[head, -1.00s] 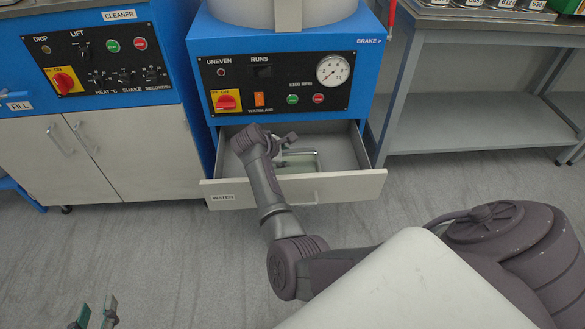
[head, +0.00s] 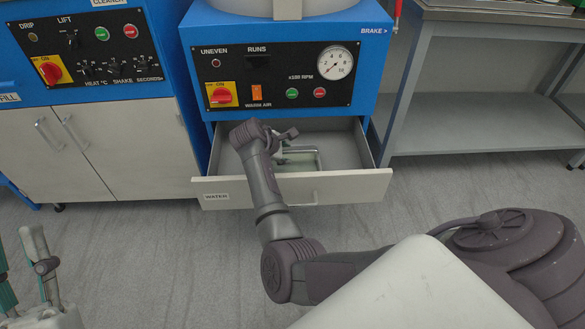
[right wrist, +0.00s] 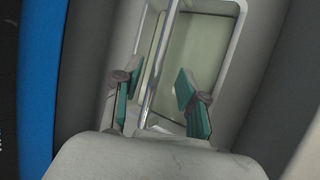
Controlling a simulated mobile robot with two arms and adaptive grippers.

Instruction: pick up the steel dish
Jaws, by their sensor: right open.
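The steel dish (head: 303,157) is a shallow rectangular tray with a bright rim. It lies in the open drawer (head: 345,185) marked WATER, partly hidden by my right wrist. In the right wrist view, the dish's rim (right wrist: 162,55) runs between the two teal-padded fingers of my right gripper (right wrist: 158,95). That gripper is open, and I cannot tell whether a finger touches the rim. In the head view, my right gripper (head: 284,146) reaches down into the drawer. My left gripper (head: 24,265) is open and empty at the lower left, far from the dish.
The drawer's front and side walls surround my right gripper closely. Above it is the blue machine (head: 280,70) with a gauge and switches. A grey bench (head: 480,110) stands at right, and a blue cabinet with white doors (head: 110,150) at left. The floor in front is clear.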

